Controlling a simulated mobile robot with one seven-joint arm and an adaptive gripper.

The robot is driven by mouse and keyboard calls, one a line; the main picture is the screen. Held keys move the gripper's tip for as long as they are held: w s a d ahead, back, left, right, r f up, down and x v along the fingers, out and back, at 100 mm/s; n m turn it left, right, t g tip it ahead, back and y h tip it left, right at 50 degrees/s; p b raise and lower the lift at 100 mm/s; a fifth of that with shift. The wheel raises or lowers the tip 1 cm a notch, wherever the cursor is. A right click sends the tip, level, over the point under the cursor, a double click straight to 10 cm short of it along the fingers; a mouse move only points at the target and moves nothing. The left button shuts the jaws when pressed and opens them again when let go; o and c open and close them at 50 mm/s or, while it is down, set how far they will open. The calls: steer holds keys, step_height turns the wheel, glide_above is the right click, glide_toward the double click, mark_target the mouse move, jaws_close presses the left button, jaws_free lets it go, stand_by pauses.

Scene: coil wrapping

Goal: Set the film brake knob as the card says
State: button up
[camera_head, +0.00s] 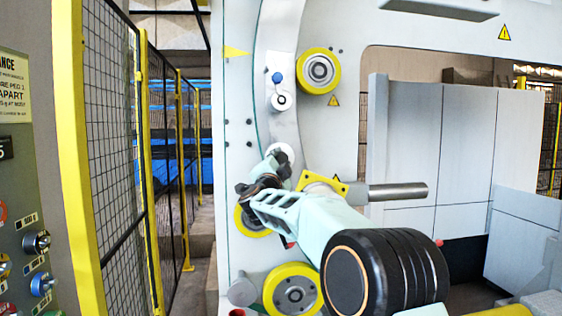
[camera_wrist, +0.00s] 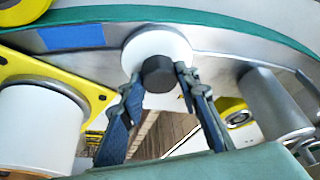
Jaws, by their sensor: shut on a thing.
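A black round knob (camera_wrist: 158,73) stands out from a white disc (camera_wrist: 140,45) on the machine's curved metal ring; I take it to be the film brake knob. In the wrist view the two fingers of my gripper (camera_wrist: 159,82) are on either side of the knob, shut on it. In the head view my gripper (camera_head: 268,172) reaches the ring just below the white disc (camera_head: 281,152), and the knob is hidden behind it. A pale yellow card (camera_head: 13,88) at the far left is cut off by the picture edge, so only part of its text shows.
A grey control panel (camera_head: 35,200) with several knobs stands at the left. A yellow-framed mesh fence (camera_head: 105,130) is beside it. Yellow rollers (camera_head: 319,71) and a metal bar (camera_head: 398,191) stick out near my arm.

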steer(key=o, duration=1.2)
steer(key=shift+c, duration=0.2)
steer(key=shift+s, duration=0.15)
steer(key=v, duration=1.1)
steer(key=shift+s, duration=0.35)
